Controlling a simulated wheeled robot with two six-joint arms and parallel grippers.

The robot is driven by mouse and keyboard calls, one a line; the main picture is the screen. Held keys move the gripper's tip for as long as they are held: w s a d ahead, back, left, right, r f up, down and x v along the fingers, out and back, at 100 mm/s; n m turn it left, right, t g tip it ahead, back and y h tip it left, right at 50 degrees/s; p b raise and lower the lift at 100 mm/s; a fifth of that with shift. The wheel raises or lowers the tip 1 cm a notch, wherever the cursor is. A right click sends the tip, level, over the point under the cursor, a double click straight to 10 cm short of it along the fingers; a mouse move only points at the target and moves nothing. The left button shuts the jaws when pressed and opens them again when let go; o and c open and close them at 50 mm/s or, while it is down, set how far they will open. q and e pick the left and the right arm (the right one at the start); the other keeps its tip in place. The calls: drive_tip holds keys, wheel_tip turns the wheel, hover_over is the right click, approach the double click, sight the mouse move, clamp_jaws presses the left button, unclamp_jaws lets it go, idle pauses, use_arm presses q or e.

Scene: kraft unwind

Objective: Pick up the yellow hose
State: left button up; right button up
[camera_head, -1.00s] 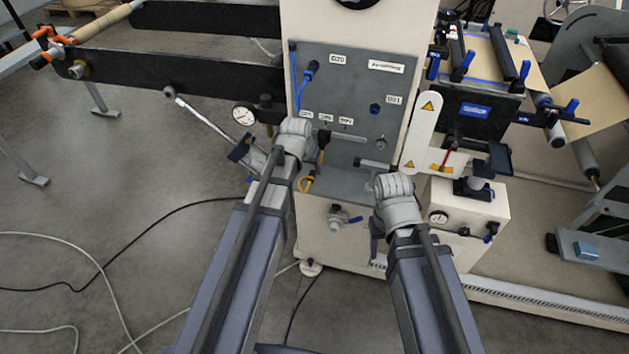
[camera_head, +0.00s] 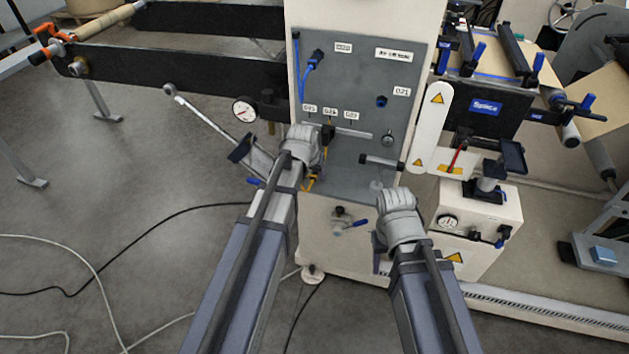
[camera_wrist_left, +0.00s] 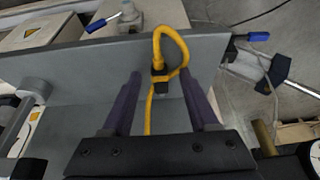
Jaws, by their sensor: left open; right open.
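The yellow hose (camera_wrist_left: 170,42) is looped on a grey panel and shelf. In the left wrist view it runs through a black fitting (camera_wrist_left: 160,74) and down between the two purple fingers of my left gripper (camera_wrist_left: 161,80). Those fingers are open, one on each side of the hose, and do not appear closed on it.
The grey panel (camera_head: 350,85) carries labels, a blue hose (camera_head: 303,75) and knobs. A gauge (camera_head: 244,110) and an angled lever (camera_head: 205,120) stand left of my left wrist. A valve with a blue handle (camera_head: 355,224) sits below the shelf.

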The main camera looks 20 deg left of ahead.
use_arm(q)
drive_tip(key=shift+r, duration=0.1)
clamp_jaws()
idle(0.3)
